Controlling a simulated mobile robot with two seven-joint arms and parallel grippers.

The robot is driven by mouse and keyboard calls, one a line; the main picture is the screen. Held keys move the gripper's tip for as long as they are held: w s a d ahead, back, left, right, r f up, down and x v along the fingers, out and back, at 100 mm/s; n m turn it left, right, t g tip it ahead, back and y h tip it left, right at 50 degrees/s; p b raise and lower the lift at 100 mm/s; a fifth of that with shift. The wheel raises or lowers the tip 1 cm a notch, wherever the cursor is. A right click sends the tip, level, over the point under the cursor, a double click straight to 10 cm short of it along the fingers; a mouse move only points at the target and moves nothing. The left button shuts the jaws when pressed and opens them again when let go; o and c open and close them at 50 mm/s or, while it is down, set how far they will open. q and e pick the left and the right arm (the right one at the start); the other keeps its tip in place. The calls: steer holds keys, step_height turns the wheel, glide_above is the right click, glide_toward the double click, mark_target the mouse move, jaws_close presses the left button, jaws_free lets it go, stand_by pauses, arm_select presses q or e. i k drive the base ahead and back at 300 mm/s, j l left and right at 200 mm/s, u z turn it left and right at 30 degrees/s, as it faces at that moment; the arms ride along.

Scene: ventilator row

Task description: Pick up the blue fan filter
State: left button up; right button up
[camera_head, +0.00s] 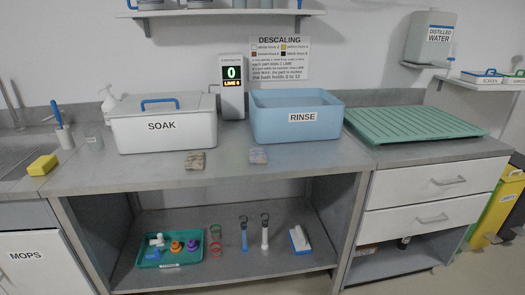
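A small flat bluish-grey pad (258,156), which looks like the blue fan filter, lies on the grey counter (228,178) in front of the rinse tub. A similar brownish-grey pad (195,161) lies to its left, in front of the soak box. The two pads are apart and nothing covers them. Neither of my grippers is in view.
The white lidded SOAK box (165,135) and the open blue RINSE tub (298,125) stand behind the pads. A green ribbed drainer (412,122) is at right, a yellow sponge (42,165) at left. Below, a shelf holds a teal tray (180,264) of parts. The counter's front strip is clear.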

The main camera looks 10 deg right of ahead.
mark_target(257, 156)
steer(key=i+j+z, duration=0.1)
steer(key=i+z, duration=0.25)
steer(key=i+j+z, duration=0.35)
steer(key=i+l, duration=0.1)
steer(key=i, duration=0.05)
